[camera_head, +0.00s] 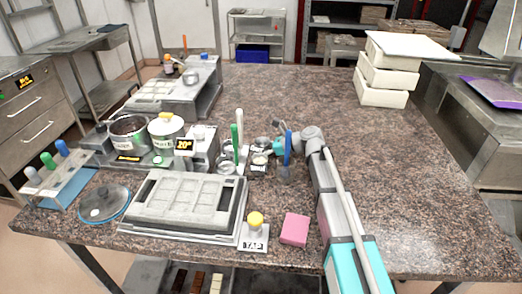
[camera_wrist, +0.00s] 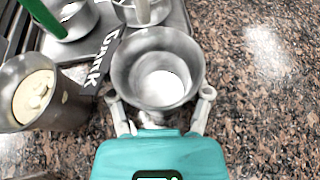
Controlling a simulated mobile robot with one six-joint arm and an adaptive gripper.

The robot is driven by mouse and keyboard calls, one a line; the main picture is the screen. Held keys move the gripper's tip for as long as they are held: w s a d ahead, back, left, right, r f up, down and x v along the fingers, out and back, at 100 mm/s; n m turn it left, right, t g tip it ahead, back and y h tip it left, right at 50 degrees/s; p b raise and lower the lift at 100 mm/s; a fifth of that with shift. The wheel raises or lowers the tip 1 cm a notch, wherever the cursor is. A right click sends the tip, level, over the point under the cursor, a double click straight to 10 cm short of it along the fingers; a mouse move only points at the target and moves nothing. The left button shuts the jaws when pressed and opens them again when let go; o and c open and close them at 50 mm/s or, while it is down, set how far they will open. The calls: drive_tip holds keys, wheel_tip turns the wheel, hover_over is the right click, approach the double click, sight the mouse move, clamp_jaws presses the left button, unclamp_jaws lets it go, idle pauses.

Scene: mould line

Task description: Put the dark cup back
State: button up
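A grey metal cup (camera_wrist: 158,85) with a pale patch in its bottom stands between the two fingers of my gripper (camera_wrist: 160,98) in the wrist view. The fingers are set wide on either side of the cup; whether they press on its wall I cannot tell. My gripper (camera_head: 279,143) shows in the head view beside a group of small cups. A second metal cup (camera_wrist: 55,100) with cream contents is at the left in the wrist view. A small label (camera_wrist: 102,58) stands on the edge of a grey tray (camera_wrist: 180,22), which holds further cups.
A blue-handled tool (camera_head: 287,147) stands close beside my arm. A mould (camera_head: 184,203), a yellow-knobbed tap block (camera_head: 254,234) and a pink block (camera_head: 295,229) are in front. White boxes (camera_head: 385,77) are stacked at the back right. The right of the counter is clear.

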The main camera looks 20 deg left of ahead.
drive_tip(key=o, duration=0.4)
drive_tip(key=shift+r, duration=0.15)
drive_tip(key=p+v, duration=0.4)
drive_tip(key=v, duration=0.6)
drive_tip(key=shift+d+r, duration=0.15)
drive_tip(key=shift+r, duration=0.05)
drive_tip(key=shift+p+v, duration=0.45)
drive_tip(key=shift+v, duration=0.45)
drive_tip(key=shift+w+f, duration=0.1)
drive_tip(key=shift+f, duration=0.05)
